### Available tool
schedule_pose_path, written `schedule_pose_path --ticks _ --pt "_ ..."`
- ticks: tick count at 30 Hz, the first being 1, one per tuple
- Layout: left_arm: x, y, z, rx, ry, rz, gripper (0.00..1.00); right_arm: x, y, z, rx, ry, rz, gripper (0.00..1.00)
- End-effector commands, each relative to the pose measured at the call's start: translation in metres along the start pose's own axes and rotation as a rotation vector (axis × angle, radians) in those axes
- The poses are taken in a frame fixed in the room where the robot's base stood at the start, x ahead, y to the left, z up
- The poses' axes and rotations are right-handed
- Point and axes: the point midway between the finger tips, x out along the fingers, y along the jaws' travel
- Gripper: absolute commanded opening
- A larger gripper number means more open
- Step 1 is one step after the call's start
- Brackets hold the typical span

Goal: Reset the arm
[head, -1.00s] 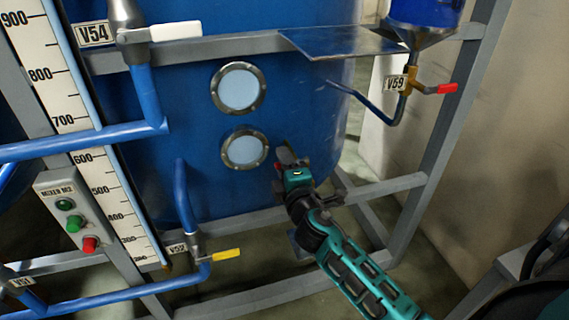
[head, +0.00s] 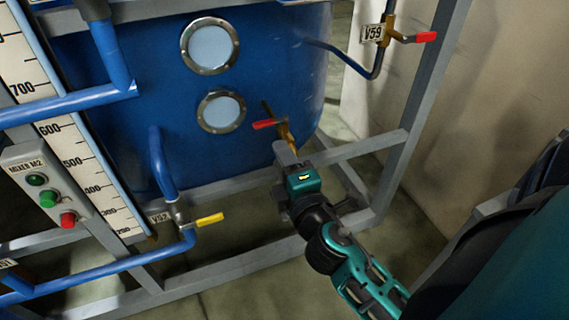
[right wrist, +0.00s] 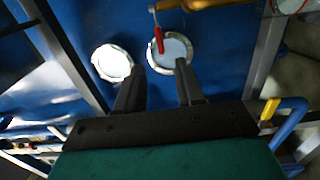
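My right arm reaches in from the lower right of the head view. Its teal and black right gripper (head: 287,156) is just below a brass valve (head: 285,133) with a red handle (head: 264,124) on the blue tank. In the right wrist view the two dark fingers of the right gripper (right wrist: 160,88) stand apart with nothing between them. The red handle (right wrist: 159,41) shows there beyond the fingertips, in front of a round window, apart from them. My left gripper is in neither view.
The blue tank (head: 290,60) with two round windows stands in a grey frame, whose lower rail (head: 240,186) is close to the gripper. A yellow-handled valve (head: 209,219) and the mixer button box (head: 45,185) are at left. Valve V59 (head: 400,37) is at upper right. Floor shows below.

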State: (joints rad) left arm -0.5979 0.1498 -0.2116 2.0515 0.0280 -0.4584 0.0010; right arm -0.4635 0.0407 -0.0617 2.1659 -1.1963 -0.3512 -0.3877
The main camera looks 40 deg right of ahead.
Motion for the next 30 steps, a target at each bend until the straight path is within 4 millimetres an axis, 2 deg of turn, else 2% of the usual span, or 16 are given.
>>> schedule_pose_path --ticks 4,22,26,30 --pt "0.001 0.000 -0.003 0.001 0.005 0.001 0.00 -0.006 0.000 0.000 0.001 0.000 0.000 0.37" --pt "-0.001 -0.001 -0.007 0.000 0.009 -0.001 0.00 -0.007 -0.002 -0.001 0.029 0.007 -0.017 0.37" --pt "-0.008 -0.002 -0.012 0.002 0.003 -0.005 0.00 -0.013 -0.017 -0.009 0.189 0.036 -0.109 0.37" --pt "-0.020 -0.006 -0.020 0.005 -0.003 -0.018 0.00 -0.032 -0.049 -0.023 0.506 0.059 -0.298 0.37"
